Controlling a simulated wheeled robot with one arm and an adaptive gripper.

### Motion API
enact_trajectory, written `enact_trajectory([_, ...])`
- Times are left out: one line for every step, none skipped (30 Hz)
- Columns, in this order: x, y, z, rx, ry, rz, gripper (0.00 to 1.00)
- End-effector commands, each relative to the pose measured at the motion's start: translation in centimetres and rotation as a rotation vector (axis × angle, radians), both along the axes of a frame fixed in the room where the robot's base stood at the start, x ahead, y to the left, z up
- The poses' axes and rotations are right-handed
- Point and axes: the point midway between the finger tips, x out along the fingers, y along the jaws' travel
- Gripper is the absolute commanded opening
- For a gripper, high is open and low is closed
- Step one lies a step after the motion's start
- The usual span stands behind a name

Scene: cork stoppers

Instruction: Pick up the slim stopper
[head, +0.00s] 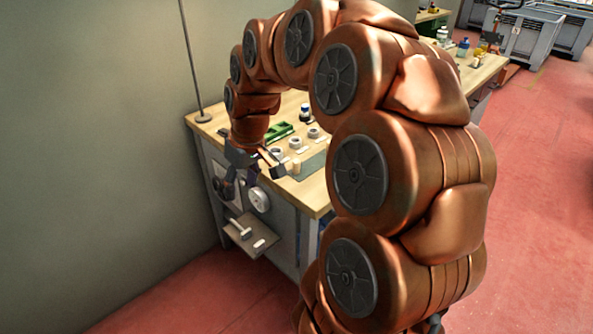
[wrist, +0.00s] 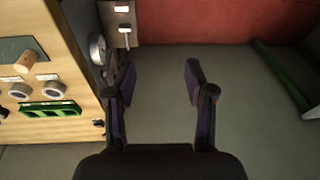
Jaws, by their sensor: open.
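A cork stopper (wrist: 27,63) stands on a dark mat (wrist: 10,47) at the left of the wrist view. In the head view a small cork-coloured piece (head: 296,167) shows at the mat's edge, just right of my gripper. I cannot tell from its shape how slim it is. My gripper (head: 250,177) is open and empty, out past the bench's end. In the wrist view its two fingers (wrist: 158,82) are spread over bare floor, with the stopper well to their left.
Pale rings (head: 295,143) and white labels lie on the wooden bench (head: 314,194) by a green tray (head: 279,131). A dark bottle (head: 305,113) stands behind. A handwheel (head: 259,200) and a small shelf (head: 254,236) stick out from the bench side. A wall is at left.

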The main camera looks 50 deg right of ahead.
Motion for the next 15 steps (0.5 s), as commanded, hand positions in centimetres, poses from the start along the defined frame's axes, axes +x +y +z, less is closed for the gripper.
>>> enact_trajectory([1.4, -2.7, -0.6, -0.001, -0.026, -0.021, 0.54])
enact_trajectory([2.2, -4.2, -0.6, -0.004, -0.047, -0.031, 0.54])
enact_trajectory([3.0, -6.3, -0.9, -0.007, -0.067, -0.043, 0.54])
enact_trajectory([3.5, -7.8, -1.1, -0.012, -0.082, -0.052, 0.54])
enact_trajectory([3.9, -9.4, -1.2, -0.019, -0.098, -0.064, 0.54])
enact_trajectory([4.4, -11.5, -1.4, -0.027, -0.116, -0.078, 0.54])
enact_trajectory([4.6, -13.0, -1.7, -0.032, -0.126, -0.087, 0.54])
enact_trajectory([4.8, -14.4, -2.0, -0.038, -0.136, -0.097, 0.54])
enact_trajectory([4.9, -16.2, -2.1, -0.048, -0.15, -0.109, 0.54])
enact_trajectory([5.0, -17.5, -2.2, -0.055, -0.16, -0.12, 0.54])
enact_trajectory([5.0, -18.6, -2.4, -0.061, -0.167, -0.128, 0.54])
enact_trajectory([5.0, -19.9, -2.7, -0.067, -0.173, -0.137, 0.54])
enact_trajectory([4.9, -20.7, -2.9, -0.073, -0.178, -0.143, 0.54])
enact_trajectory([4.8, -21.4, -3.0, -0.078, -0.182, -0.148, 0.54])
enact_trajectory([4.8, -22.2, -3.0, -0.084, -0.188, -0.153, 0.54])
